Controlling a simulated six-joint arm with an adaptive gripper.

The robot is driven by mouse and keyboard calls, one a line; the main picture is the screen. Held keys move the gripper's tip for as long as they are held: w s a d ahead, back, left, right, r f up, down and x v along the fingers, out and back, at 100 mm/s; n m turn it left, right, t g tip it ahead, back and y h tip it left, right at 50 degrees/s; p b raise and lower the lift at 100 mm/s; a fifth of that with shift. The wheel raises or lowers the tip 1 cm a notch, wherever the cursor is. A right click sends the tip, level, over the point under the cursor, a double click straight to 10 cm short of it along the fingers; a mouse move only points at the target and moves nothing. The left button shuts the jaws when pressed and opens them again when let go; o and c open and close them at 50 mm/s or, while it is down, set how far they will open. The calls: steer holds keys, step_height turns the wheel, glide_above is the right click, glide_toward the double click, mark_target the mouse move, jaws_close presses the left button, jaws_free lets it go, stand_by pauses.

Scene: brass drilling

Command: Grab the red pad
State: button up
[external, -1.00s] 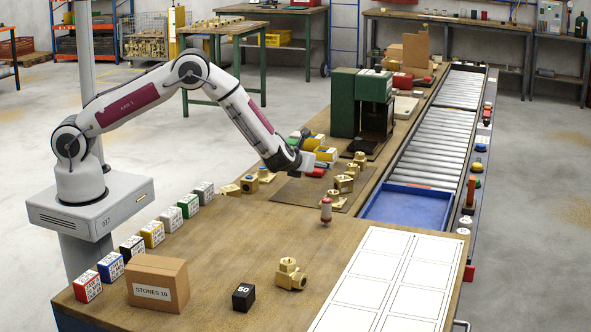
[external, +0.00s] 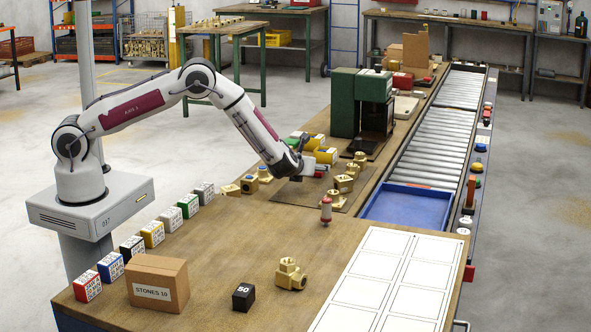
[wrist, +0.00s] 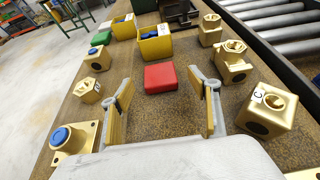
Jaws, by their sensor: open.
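The red pad (wrist: 161,77) is a flat red block lying on the brown work surface. In the wrist view it lies just beyond my fingertips, roughly centred between them. My gripper (wrist: 162,88) is open and empty, with one tan-padded finger on each side of the gap. In the external view my gripper (external: 312,166) hangs low over the dark mat, and it mostly hides the pad there.
Brass fittings flank the gripper: one marked C (wrist: 268,105) at right, a blue-capped one (wrist: 68,140) at left. A yellow bin (wrist: 155,43) and a green block (wrist: 103,38) stand behind the pad. A roller conveyor (external: 440,125) runs along the right.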

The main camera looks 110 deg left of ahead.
stand_by(0.3)
steer(key=shift+x, duration=2.65)
steer(key=shift+s, duration=0.1)
steer(key=c, duration=1.2)
